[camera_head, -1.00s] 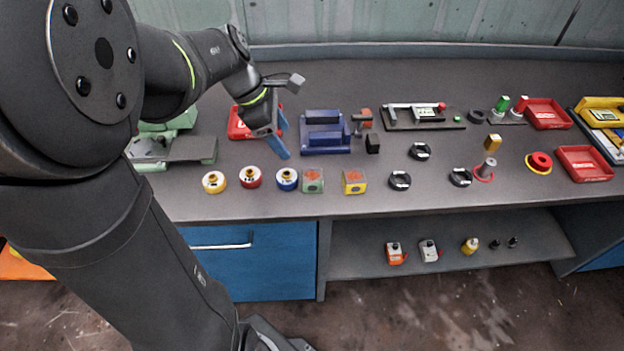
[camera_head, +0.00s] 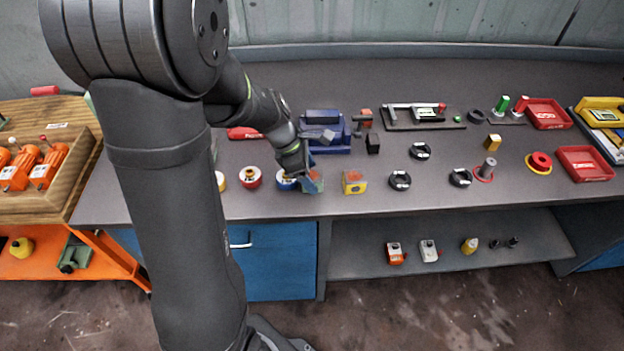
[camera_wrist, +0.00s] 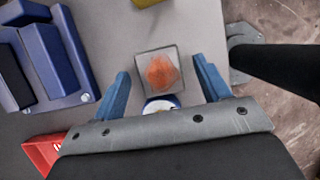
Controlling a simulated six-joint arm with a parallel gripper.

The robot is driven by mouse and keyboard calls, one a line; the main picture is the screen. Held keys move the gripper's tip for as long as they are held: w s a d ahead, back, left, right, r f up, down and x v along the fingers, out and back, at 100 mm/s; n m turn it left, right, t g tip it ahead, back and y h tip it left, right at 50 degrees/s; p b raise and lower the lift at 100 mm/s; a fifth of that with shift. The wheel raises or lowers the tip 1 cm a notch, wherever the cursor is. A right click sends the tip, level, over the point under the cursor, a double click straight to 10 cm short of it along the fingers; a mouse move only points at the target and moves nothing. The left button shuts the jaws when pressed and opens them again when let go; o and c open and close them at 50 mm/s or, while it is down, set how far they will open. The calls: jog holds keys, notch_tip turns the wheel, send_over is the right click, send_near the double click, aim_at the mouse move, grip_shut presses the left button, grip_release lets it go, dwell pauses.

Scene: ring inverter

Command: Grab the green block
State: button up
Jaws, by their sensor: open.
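The green block (camera_head: 315,187) stands near the front edge of the bench, partly hidden by my gripper (camera_head: 308,174) in the head view. In the wrist view the block (camera_wrist: 160,72) shows from above as a greyish square with an orange patch on top. My gripper (camera_wrist: 164,86) is open, with one blue finger on each side of the block in that view. Gaps show between the block and both fingers. I cannot tell how far the fingertips are above the bench.
A blue-and-white round part (camera_wrist: 161,104) sits right beside the block. A yellow block (camera_head: 354,183) stands to its right and a blue fixture (camera_head: 325,138) behind it. Black rings (camera_head: 400,180) lie farther right. The bench edge is close in front.

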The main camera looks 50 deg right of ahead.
jog(key=shift+x, duration=1.05)
jog(key=c, duration=1.4)
jog(key=shift+o, duration=0.2)
jog(key=shift+r, duration=0.1)
